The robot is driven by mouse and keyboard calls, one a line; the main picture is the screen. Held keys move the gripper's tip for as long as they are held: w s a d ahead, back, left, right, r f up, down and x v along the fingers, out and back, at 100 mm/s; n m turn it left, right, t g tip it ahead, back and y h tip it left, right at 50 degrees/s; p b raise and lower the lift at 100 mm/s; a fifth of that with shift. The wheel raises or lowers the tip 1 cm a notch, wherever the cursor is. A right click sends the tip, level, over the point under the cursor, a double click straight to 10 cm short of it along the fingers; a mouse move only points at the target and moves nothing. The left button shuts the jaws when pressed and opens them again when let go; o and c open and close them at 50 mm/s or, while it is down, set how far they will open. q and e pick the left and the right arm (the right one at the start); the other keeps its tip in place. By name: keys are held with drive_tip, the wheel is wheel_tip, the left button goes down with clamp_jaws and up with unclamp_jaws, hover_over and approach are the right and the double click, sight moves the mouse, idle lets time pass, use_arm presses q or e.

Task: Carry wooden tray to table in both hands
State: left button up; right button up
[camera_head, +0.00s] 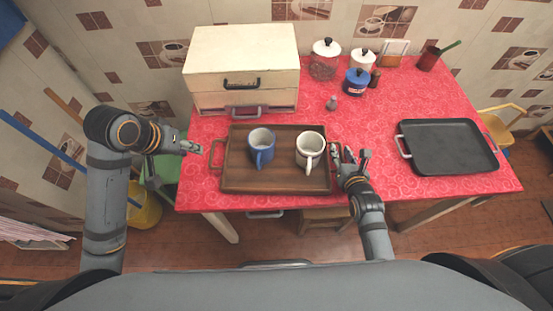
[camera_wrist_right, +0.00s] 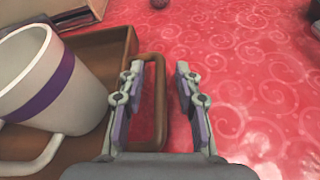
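The brown wooden tray (camera_head: 283,182) lies on the red cloth-covered table (camera_head: 420,100) near its front edge, with a handle at each short end. A blue mug (camera_head: 261,148) and a white mug (camera_head: 309,150) stand upright in it. My right gripper (camera_head: 350,152) is open at the tray's right end. In the right wrist view the tray's right handle (camera_wrist_right: 156,100) lies between the spread fingers (camera_wrist_right: 160,68), closer to the left one. My left gripper (camera_head: 196,148) is just left of the tray's left handle (camera_head: 216,153), apart from it; its finger gap is too small to judge.
A cream box (camera_head: 240,55) with drawers stands behind the tray. A black tray (camera_head: 447,145) lies at right.

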drive_tip(key=v, duration=1.2)
drive_tip(key=shift+s+f, duration=0.1)
